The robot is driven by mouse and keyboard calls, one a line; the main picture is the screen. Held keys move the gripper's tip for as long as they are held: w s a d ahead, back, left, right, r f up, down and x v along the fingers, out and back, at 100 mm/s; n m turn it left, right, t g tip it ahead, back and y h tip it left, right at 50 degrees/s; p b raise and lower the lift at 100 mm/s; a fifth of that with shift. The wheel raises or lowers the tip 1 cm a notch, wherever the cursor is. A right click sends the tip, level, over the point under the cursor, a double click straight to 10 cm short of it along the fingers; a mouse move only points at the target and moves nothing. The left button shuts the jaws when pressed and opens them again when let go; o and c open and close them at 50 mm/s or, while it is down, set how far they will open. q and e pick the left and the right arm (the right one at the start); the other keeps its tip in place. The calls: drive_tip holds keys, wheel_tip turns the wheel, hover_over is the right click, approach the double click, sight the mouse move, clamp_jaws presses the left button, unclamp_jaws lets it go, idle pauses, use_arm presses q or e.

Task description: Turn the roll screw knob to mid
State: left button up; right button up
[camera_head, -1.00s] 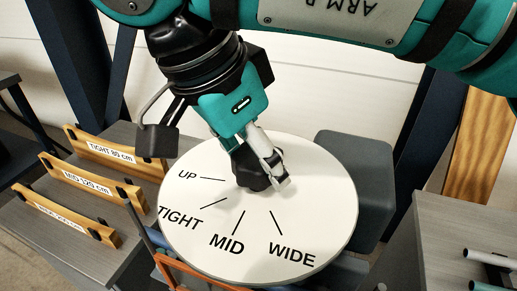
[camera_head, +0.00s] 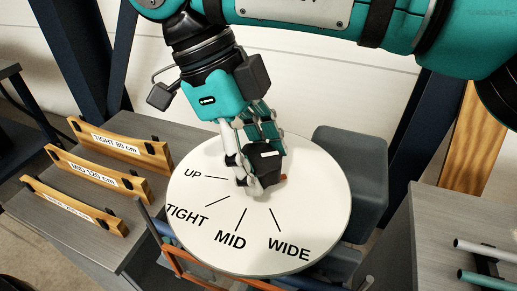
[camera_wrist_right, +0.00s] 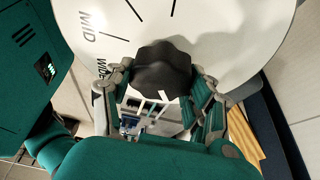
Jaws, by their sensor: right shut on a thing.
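The roll screw knob (camera_head: 264,160) is black and lobed, at the middle of a round white dial (camera_head: 315,205). The dial is lettered UP, TIGHT, MID and WIDE, with a short line by each. My right gripper (camera_head: 255,165) comes down from above with its fingers shut around the knob. In the right wrist view the knob (camera_wrist_right: 163,70) sits between the two fingers (camera_wrist_right: 160,95), and a short white mark shows on it. A small orange bit shows beside the knob in the head view. I cannot tell which label the knob points to. My left gripper is not in view.
Wooden bars labelled TIGHT 80 cm (camera_head: 115,145), MID 120 cm (camera_head: 95,172) and a partly unreadable third (camera_head: 70,203) stand on a grey bench at left. A grey block (camera_head: 355,160) is behind the dial. A bench with tubes (camera_head: 485,247) is at right.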

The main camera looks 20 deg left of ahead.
drive_tip(key=m+g, duration=0.1)
drive_tip(key=m, duration=0.2)
drive_tip(key=m+g, duration=0.1)
drive_tip(key=m, duration=0.1)
drive_tip(key=shift+m+y, duration=0.3)
drive_tip(key=shift+y, duration=0.1)
drive_tip(key=m+g+b, duration=0.1)
drive_tip(key=m, duration=0.2)
drive_tip(key=shift+m+y, duration=0.3)
drive_tip(key=shift+y, duration=0.1)
drive_tip(key=m+g+y+b, duration=0.1)
drive_tip(key=m, duration=0.2)
drive_tip(key=shift+f+m, duration=0.1)
drive_tip(key=shift+m, duration=0.2)
drive_tip(key=m+y+b, duration=0.1)
drive_tip(key=m, duration=0.1)
drive_tip(key=shift+m, duration=0.4)
drive_tip(key=m+y+b, duration=0.1)
drive_tip(key=m+b, duration=0.1)
drive_tip(key=m, duration=0.1)
drive_tip(key=shift+m+y, duration=0.3)
drive_tip(key=m+y+b, duration=0.1)
drive_tip(key=m, duration=0.1)
drive_tip(key=m+b, duration=0.2)
drive_tip(key=m, duration=0.1)
drive_tip(key=shift+y, duration=0.4)
drive_tip(key=shift+m, duration=0.4)
